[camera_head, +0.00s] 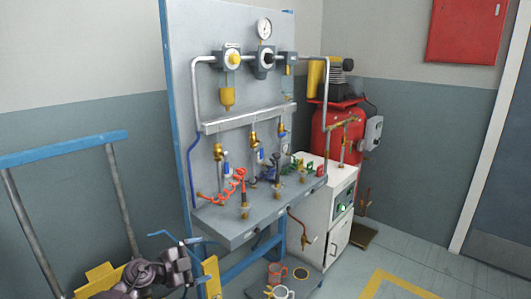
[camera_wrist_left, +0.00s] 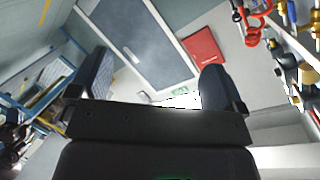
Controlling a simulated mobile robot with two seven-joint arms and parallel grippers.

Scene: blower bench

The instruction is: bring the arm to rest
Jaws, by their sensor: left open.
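My left gripper (camera_head: 182,241) is low on the left in the head view, in front of the left end of the bench panel. My dark left arm comes up from the bottom edge behind it. In the left wrist view the two dark fingers of my left gripper (camera_wrist_left: 155,85) stand wide apart with nothing between them. The gripper is open, empty and apart from the bench fittings. My right gripper is in neither view.
The grey bench (camera_head: 235,228) carries red and blue hoses, brass fittings and gauges. A blue-topped rail (camera_head: 65,148) stands left. Mugs (camera_head: 277,272) sit low in front. A white cabinet (camera_head: 340,205) and red compressor (camera_head: 335,130) stand right. The floor (camera_head: 430,265) there is clear.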

